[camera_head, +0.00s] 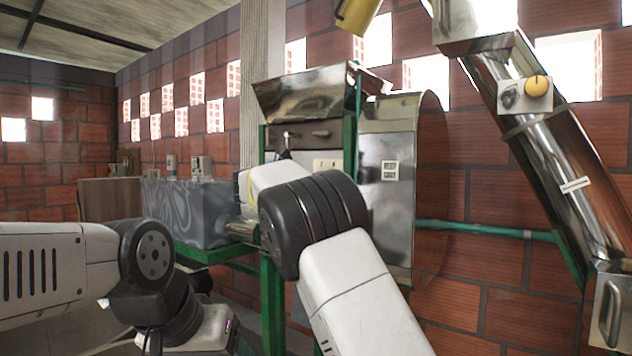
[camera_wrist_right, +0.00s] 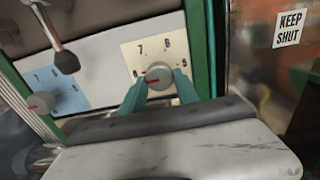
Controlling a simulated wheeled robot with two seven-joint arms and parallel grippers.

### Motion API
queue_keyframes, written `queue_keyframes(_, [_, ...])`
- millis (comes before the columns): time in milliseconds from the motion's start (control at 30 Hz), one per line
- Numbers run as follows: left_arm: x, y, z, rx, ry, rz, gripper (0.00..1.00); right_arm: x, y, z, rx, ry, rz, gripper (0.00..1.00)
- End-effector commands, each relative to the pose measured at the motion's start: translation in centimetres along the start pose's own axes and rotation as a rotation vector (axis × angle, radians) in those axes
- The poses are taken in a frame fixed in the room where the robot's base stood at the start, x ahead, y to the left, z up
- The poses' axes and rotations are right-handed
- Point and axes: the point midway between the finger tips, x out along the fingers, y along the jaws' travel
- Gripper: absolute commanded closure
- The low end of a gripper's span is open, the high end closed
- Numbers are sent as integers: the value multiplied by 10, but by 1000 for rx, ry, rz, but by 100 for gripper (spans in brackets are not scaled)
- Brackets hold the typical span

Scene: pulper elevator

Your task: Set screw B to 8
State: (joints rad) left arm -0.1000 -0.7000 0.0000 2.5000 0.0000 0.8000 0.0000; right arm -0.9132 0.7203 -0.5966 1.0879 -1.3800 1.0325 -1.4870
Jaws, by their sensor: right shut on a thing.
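A round grey knob (camera_wrist_right: 158,72) with a red pointer mark sits on a cream dial plate (camera_wrist_right: 128,50) in the right wrist view. My right gripper (camera_wrist_right: 158,85) is shut on this knob, one teal finger on each side. A second knob (camera_wrist_right: 41,102) with a red mark sits on a blue plate to the left. No letter B is legible. In the head view the cream plate (camera_head: 326,165) shows beyond my right wrist. My left gripper's fingers are not visible.
A metal hopper (camera_head: 305,95) tops the green-framed machine. A dark lever with a round end (camera_wrist_right: 66,62) hangs near the plates. A "KEEP SHUT" sign (camera_wrist_right: 290,28) is at right. A steel chute (camera_head: 545,150) and grey tank (camera_head: 190,212) flank the machine.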

Motion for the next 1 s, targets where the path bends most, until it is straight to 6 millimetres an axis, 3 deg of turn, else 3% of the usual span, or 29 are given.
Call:
queue_keyframes(33, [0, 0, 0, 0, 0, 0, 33, 0, 0, -1, -1, 2, 1, 100])
queue_keyframes(67, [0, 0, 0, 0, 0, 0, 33, 0, 0, -1, 0, 2, 1, 59])
queue_keyframes(167, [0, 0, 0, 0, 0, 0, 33, 0, 0, -1, 0, 2, 1, 42])
queue_keyframes(533, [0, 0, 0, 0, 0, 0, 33, -6, 1, 0, 2, 1, 2, 42])
queue_keyframes(1000, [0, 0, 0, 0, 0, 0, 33, -73, 1, -1, 0, 1, 1, 42])
